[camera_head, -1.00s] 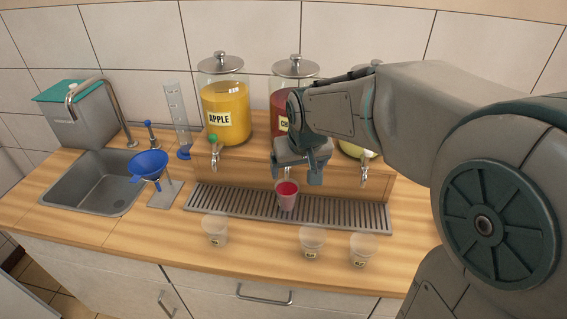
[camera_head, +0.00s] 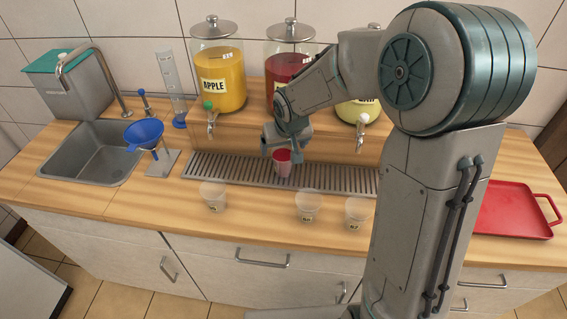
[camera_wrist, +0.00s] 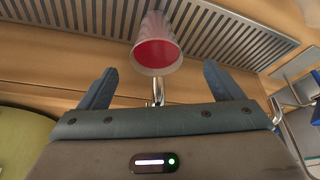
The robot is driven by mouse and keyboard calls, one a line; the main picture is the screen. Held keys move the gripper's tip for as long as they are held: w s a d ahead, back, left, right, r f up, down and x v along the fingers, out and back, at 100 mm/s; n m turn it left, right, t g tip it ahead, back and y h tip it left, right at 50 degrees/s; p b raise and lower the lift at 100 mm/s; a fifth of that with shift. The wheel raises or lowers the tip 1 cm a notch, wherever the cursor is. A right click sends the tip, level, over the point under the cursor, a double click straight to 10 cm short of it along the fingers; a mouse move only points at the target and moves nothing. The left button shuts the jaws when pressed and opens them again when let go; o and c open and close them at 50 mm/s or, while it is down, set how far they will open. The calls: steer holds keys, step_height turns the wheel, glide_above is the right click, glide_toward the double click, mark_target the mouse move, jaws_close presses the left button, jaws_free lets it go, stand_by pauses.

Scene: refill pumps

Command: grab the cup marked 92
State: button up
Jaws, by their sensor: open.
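A cup with red drink (camera_head: 282,168) stands on the drip grate below the red dispenser. No number on it can be read. In the wrist view, the red-filled cup (camera_wrist: 157,45) sits beyond and between my two fingertips, with gaps on both sides. My gripper (camera_head: 283,146) is open and empty, just above and behind that cup in the head view. Three clear empty cups stand on the counter in front of the grate: a left one (camera_head: 213,198), a middle one (camera_head: 308,207) and a right one (camera_head: 356,213). Their small yellow labels are too small to read.
The apple dispenser (camera_head: 218,80), red dispenser (camera_head: 290,68) and a partly hidden pale green one (camera_head: 357,111) stand behind the grate (camera_head: 230,171). A sink (camera_head: 92,155) and blue funnel (camera_head: 144,133) are at left. A red tray (camera_head: 515,208) lies at right.

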mark_target(284, 150)
steer(key=shift+p+x, duration=0.3)
steer(key=shift+x, duration=1.8)
steer(key=shift+w+d+r, duration=0.1)
steer(key=shift+w+d, duration=0.05)
steer(key=shift+d, duration=0.1)
steer(key=c, duration=1.5)
steer(key=shift+c, duration=0.2)
steer(key=shift+r, duration=0.1)
